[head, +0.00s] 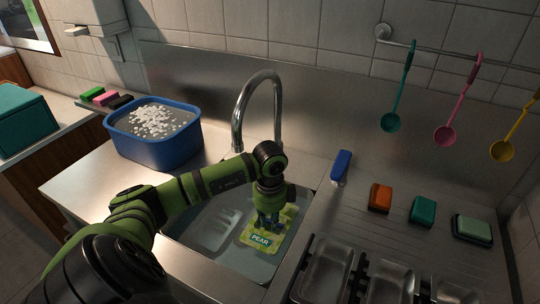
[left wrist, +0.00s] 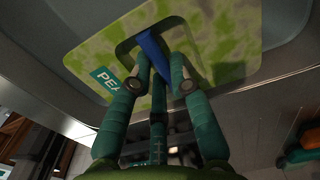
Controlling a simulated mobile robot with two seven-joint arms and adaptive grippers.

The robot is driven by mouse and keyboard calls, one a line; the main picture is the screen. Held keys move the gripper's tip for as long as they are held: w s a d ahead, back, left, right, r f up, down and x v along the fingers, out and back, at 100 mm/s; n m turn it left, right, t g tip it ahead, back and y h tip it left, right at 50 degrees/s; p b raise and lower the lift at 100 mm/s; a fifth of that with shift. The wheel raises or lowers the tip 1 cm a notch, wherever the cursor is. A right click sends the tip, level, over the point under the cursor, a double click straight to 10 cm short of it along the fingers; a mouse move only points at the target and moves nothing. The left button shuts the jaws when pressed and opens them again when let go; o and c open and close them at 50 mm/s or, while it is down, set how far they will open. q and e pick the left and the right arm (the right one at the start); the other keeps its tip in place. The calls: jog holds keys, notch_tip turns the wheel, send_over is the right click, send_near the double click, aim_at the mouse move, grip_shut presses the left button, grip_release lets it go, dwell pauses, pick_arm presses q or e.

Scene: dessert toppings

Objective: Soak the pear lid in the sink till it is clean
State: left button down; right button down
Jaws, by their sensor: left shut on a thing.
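The pear lid (head: 262,241) is a flat plate with a green label reading PEAR. It is low inside the metal sink (head: 205,258), and blotchy yellow-green marks cover much of it. My left gripper (head: 267,221) reaches down over the lid from above. In the left wrist view, the fingers (left wrist: 160,85) are shut on the lid's blue handle (left wrist: 152,50), and the blotchy lid (left wrist: 215,40) spreads beyond them. I cannot tell whether the lid touches the sink floor. My right gripper is not in view.
A curved faucet (head: 240,112) rises behind the sink. A blue tub (head: 160,152) with white floating bits stands left. A blue-handled thing (head: 341,166) and orange, teal and green sponges (head: 422,211) lie right. Metal trays (head: 325,270) sit in front; ladles (head: 393,121) hang behind.

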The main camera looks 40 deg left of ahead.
pick_arm(q)
jog(key=shift+f+b, duration=1.45)
jog(key=shift+f, duration=0.8)
jog(key=shift+f+b, duration=2.75)
jog(key=shift+f, duration=1.15)
jog(key=c, duration=1.1)
grip_release()
jog(key=shift+o, duration=0.2)
notch_tip(320, 180, up, 16)
jog(key=p, duration=1.4)
send_over(270, 224)
jog(key=shift+w+r, duration=0.1)
